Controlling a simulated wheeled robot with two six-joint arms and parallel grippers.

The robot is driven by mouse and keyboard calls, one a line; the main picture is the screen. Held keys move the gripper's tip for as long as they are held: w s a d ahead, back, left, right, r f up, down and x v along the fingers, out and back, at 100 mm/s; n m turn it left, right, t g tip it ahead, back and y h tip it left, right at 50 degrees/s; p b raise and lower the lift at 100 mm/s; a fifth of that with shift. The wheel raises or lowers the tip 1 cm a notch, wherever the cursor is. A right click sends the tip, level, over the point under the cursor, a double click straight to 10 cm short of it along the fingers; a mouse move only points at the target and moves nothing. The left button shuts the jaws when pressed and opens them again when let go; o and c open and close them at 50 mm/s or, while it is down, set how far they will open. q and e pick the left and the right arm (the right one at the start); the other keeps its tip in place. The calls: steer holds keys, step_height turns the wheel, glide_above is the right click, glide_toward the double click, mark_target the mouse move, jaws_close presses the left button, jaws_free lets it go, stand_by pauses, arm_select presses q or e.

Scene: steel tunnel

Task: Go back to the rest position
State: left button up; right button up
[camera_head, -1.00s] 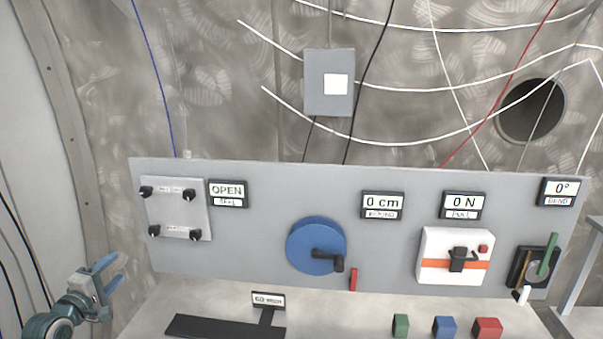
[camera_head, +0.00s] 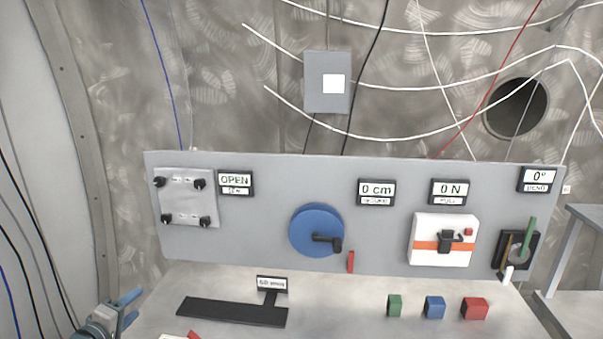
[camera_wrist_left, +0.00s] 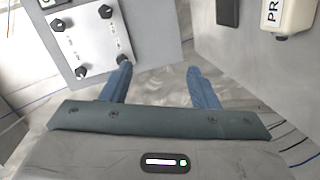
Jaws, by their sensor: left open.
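My left gripper (camera_head: 130,308) is at the lower left of the head view, in front of the left end of the panel. Its blue fingers are apart with nothing between them; they also show spread in the left wrist view (camera_wrist_left: 160,84). In that wrist view the metal plate with black knobs (camera_wrist_left: 85,38) lies beyond the left finger, and a gap shows between them in the head view. My right gripper is in neither view.
The grey panel (camera_head: 270,180) carries the knobbed plate (camera_head: 188,197), a blue wheel with a crank (camera_head: 316,230), a white box (camera_head: 444,239) and a green lever (camera_head: 529,238). Green (camera_head: 395,306), blue (camera_head: 434,307) and red (camera_head: 474,308) blocks stand on the bench.

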arm_select(q)
steer(key=s+d+f+m+g, duration=0.65)
steer(key=s+d+f, duration=0.55)
steer(key=s, duration=0.3)
steer(key=s+d+f+m+g+y, duration=0.1)
steer(key=s+d+m+g+y, duration=0.2)
steer(key=s, duration=0.8)
steer(key=s+d+f+m+g, duration=0.15)
steer(key=s+m, duration=0.35)
steer(key=s, duration=0.7)
step_height(320, 180, down, 36)
steer(key=s+a+g+b, duration=0.1)
steer(key=a+g+b, duration=0.1)
steer(key=a+b, duration=0.15)
steer(key=s+f+g+b, duration=0.1)
steer(key=s+f+b, duration=0.1)
steer(key=s+f, duration=1.6)
steer(key=shift+a+f+n+b, duration=0.15)
steer(key=shift+f+n+b, duration=0.15)
steer(key=shift+f+n, duration=0.2)
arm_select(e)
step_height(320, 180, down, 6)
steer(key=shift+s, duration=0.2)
